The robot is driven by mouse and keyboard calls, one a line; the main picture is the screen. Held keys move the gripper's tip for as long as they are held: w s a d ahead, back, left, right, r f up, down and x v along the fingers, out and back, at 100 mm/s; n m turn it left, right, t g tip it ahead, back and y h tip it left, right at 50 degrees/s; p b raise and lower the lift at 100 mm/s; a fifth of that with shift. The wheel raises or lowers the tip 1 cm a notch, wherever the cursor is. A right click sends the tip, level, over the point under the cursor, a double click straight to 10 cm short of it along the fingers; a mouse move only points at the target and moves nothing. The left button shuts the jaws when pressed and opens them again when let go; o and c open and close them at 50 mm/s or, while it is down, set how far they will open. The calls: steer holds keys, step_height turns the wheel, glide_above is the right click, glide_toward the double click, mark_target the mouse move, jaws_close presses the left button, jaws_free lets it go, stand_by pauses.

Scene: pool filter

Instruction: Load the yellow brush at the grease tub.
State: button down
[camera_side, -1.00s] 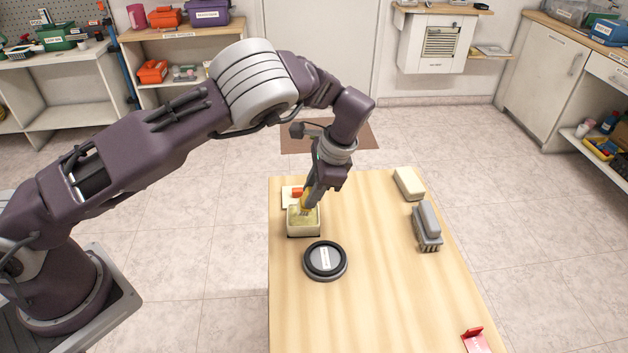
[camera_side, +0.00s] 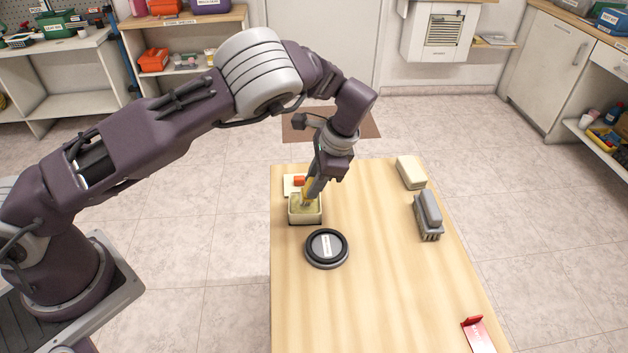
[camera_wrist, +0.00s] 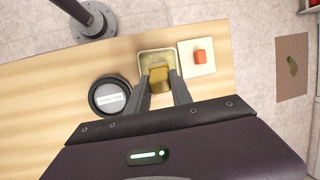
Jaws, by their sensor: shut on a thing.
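My gripper (camera_side: 313,181) is shut on the yellow brush (camera_side: 308,187), which it holds tilted over the grease tub (camera_side: 304,216). The tub is a pale square container with yellowish contents, at the back left of the table. The brush's lower end reaches into the tub's opening; I cannot tell how deep it sits. In the wrist view the brush (camera_wrist: 158,78) lies between my fingers (camera_wrist: 160,92), with its far end over the tub (camera_wrist: 145,55). My gripper hides part of the brush.
A round dark lid-like piece (camera_side: 327,248) with a label lies in front of the tub. A white card with a red block (camera_side: 299,181) lies behind it. A cream block (camera_side: 411,172), a grey slotted piece (camera_side: 428,215) and a red-and-pink item (camera_side: 477,335) are at the right. The table's middle is clear.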

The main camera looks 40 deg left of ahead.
steer(key=shift+f, duration=0.45)
stand_by(0.7)
steer(key=shift+r, duration=3.55)
